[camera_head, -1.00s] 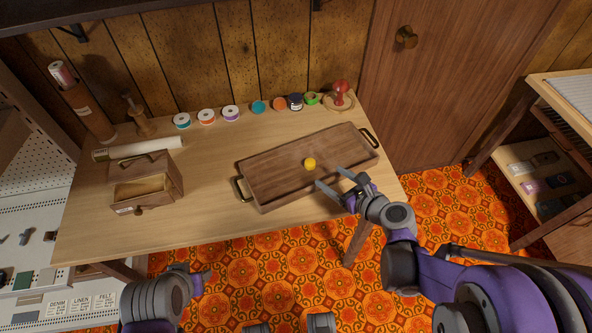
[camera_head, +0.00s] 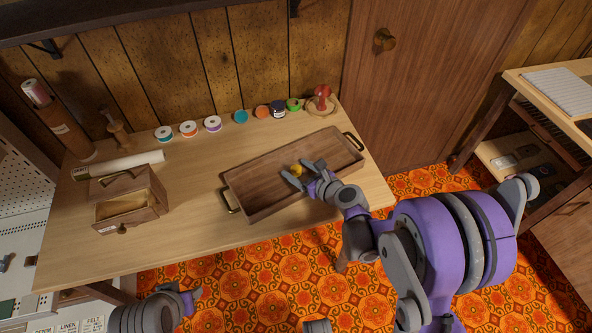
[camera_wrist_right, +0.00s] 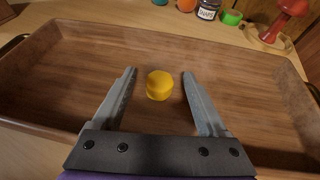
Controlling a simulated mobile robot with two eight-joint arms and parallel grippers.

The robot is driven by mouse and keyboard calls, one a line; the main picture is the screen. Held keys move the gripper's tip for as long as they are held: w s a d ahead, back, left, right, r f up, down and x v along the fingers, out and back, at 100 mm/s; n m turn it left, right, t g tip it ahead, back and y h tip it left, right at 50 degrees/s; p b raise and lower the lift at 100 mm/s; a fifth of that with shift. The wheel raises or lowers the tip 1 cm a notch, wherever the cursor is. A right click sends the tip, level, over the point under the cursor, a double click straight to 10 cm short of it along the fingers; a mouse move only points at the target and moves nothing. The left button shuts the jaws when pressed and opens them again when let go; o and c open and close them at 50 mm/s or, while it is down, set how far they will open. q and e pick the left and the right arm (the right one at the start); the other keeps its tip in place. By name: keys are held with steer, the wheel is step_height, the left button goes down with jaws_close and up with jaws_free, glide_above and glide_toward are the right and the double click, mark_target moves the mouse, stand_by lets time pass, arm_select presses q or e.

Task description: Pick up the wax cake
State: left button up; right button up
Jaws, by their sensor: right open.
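The wax cake (camera_head: 297,170) is a small yellow round piece lying in the wooden tray (camera_head: 262,178) on the table. In the right wrist view the wax cake (camera_wrist_right: 159,85) sits near the tips of my open right gripper (camera_wrist_right: 157,75), between the lines of the two fingers, touching neither that I can see. In the head view my right gripper (camera_head: 304,176) is over the tray with its fingertips around the cake's near side. My left gripper (camera_head: 192,297) is low at the left, away from the table top; its jaw state is not clear.
Thread spools (camera_head: 189,129), small jars (camera_head: 278,109) and a red-topped item (camera_head: 322,97) stand along the back edge. An open wooden box (camera_head: 128,200) is at the left. The table between box and tray is clear.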

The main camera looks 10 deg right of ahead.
jaws_close()
stand_by(0.3)
steer(key=shift+r, duration=0.15)
